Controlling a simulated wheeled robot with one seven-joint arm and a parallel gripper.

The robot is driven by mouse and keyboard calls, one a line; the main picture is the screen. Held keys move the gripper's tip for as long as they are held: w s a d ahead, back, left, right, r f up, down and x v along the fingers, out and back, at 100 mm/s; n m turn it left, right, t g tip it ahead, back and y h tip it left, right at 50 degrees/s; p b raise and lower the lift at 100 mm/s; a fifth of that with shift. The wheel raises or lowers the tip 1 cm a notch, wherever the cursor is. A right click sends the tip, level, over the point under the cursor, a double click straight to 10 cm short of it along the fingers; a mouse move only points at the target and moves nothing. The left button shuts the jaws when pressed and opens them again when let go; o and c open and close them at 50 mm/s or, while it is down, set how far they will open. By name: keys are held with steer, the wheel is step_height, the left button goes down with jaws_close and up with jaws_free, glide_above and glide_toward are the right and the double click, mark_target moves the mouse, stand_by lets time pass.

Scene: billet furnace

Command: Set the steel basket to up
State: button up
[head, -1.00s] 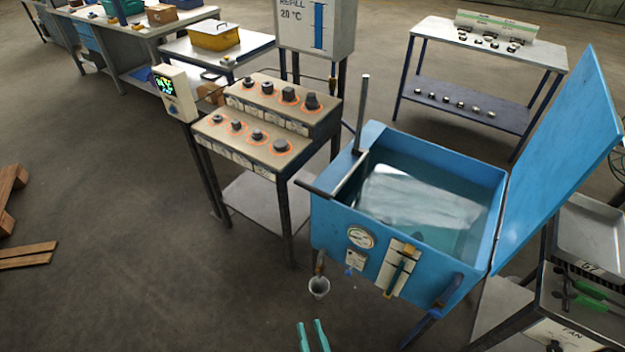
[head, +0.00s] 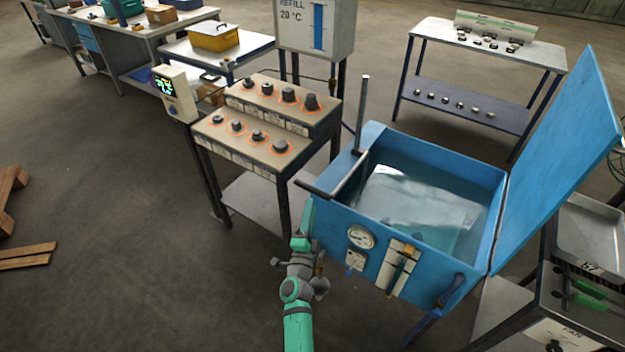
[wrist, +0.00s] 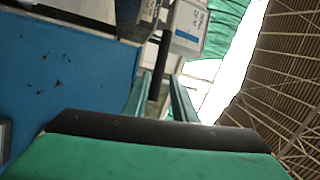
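The blue tank (head: 490,225) stands at the right of the head view with its lid raised, full of clear water. A pale, blurred shape (head: 410,205) shows under the water; I cannot tell whether it is the steel basket. A bar with a dark grip (head: 315,188) lies across the tank's left rim, beside an upright metal post (head: 361,115). My gripper (head: 304,225) is at the tank's front left corner, below the dark grip. In the wrist view its two green fingers (wrist: 162,98) are apart, with a dark upright part beyond the gap.
A stepped stand with dark metal pieces (head: 258,135) is left of the tank. A gauge (head: 361,237) and a panel (head: 402,267) are on the tank's front. A cart with a metal tray (head: 590,235) stands at the right.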

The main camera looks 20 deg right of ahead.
steer(key=shift+m+g, duration=0.3)
steer(key=shift+m, duration=0.5)
steer(key=shift+w+a+x, duration=0.1)
steer(key=shift+a+x, duration=0.05)
steer(key=shift+x, duration=1.95)
steer(key=shift+w+a+x, duration=0.1)
steer(key=shift+a+x, duration=0.1)
steer(key=shift+x, duration=1.9)
steer(key=shift+w+a+x, duration=0.1)
steer(key=shift+a+x, duration=0.05)
steer(key=shift+x, duration=1.95)
steer(key=shift+r, duration=0.15)
jaws_close()
